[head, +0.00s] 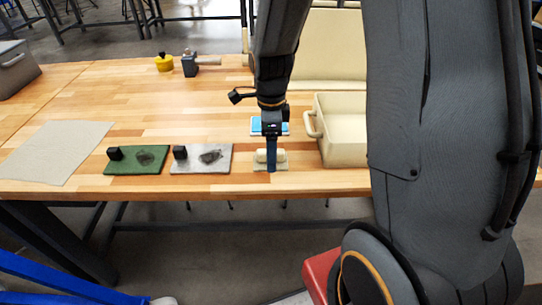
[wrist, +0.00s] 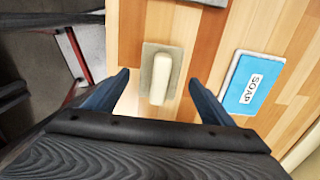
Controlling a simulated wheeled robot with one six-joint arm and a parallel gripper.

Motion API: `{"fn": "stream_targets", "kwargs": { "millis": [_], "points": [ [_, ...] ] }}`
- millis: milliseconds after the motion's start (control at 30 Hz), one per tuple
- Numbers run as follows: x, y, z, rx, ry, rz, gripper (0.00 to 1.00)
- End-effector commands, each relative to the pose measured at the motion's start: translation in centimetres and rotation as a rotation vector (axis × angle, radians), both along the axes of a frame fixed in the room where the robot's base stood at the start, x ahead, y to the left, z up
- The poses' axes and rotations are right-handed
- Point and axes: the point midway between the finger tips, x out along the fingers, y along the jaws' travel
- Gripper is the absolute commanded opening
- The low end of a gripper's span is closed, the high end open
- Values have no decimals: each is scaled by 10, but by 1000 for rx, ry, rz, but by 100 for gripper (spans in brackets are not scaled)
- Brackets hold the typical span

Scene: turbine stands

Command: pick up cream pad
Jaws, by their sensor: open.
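The cream pad, a flat light base with a rounded cream handle, lies on the wooden table near its front edge; it shows in the head view (head: 281,156) and near the middle of the wrist view (wrist: 161,77). My gripper (head: 271,160) points down at the pad, and one dark finger hides part of it in the head view. In the wrist view the gripper (wrist: 159,76) is open, with one finger on each side of the pad's handle and visible gaps between. I cannot tell the exact height of the fingertips.
A blue soap packet (wrist: 251,82) lies right of the pad. A cream bin (head: 345,140) stands farther right. A grey pad (head: 201,161) and a green pad (head: 136,162), each with a black block, lie left. A yellow pot (head: 164,63) stands behind.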

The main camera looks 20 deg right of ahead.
Motion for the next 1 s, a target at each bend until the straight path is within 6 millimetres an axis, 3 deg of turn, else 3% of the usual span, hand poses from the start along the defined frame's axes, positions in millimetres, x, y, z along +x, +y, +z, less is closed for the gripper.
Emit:
{"fn": "stream_targets", "kwargs": {
  "millis": [200,467,767,1000],
  "points": [
    [0,1,-18,0,1,1,77],
    [0,1,-20,0,-1,1,77],
    [0,1,-20,0,-1,2,31],
    [0,1,-19,0,-1,1,31]
  ]
}}
